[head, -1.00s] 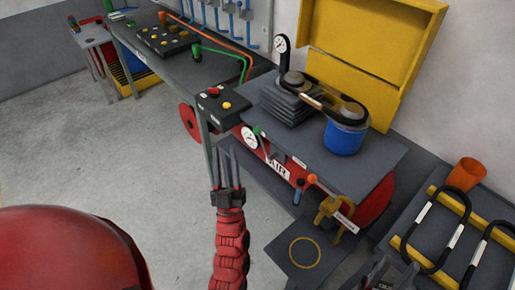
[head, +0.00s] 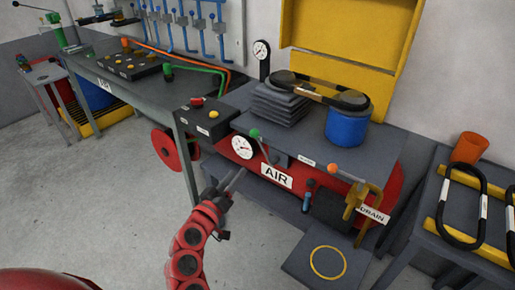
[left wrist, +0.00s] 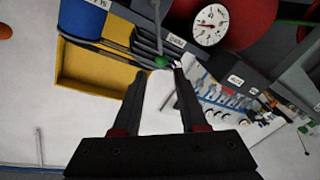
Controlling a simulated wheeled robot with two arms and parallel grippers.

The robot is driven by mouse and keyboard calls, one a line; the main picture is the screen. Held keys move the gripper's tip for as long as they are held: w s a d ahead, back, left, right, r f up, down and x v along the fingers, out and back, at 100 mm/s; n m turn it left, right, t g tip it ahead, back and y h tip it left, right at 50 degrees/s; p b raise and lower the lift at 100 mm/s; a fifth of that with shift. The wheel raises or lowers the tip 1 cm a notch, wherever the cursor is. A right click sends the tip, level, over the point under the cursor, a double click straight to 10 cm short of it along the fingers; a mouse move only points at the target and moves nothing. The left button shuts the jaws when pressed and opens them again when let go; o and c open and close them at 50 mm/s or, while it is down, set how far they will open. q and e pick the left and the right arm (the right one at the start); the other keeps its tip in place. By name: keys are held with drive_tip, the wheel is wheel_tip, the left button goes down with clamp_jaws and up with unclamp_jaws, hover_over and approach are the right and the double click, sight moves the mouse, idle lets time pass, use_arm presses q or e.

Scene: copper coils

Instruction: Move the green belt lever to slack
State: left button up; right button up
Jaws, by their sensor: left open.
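The green belt lever (head: 254,133) is a green ball on a thin dark rod, at the front of the red AIR tank, just right of the white gauge. Its green knob (left wrist: 160,62) shows in the left wrist view at the gap between the fingertips, beyond them. My left gripper (head: 236,178) is in front of and below the lever in the head view, pointing up and right. In the left wrist view its two dark fingers (left wrist: 160,76) are apart with nothing between them. Contact with the lever does not show. My right gripper is not in view.
An orange-knobbed lever (head: 332,169) and a yellow drain valve (head: 358,200) are to the right. A blue can (head: 347,127) and stacked plates (head: 272,104) stand on the top. A button box (head: 203,117) is left. The floor (head: 90,205) at left is clear.

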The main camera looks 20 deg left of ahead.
sight(259, 143)
use_arm(q)
drive_tip(key=w, duration=0.5)
drive_tip(key=w+d+p, duration=0.1)
drive_tip(key=w, duration=0.5)
drive_tip(key=w+d, duration=0.1)
drive_tip(key=w, duration=0.4)
drive_tip(key=shift+w+f, duration=0.1)
drive_tip(key=shift+w, duration=0.3)
clamp_jaws()
idle(0.7)
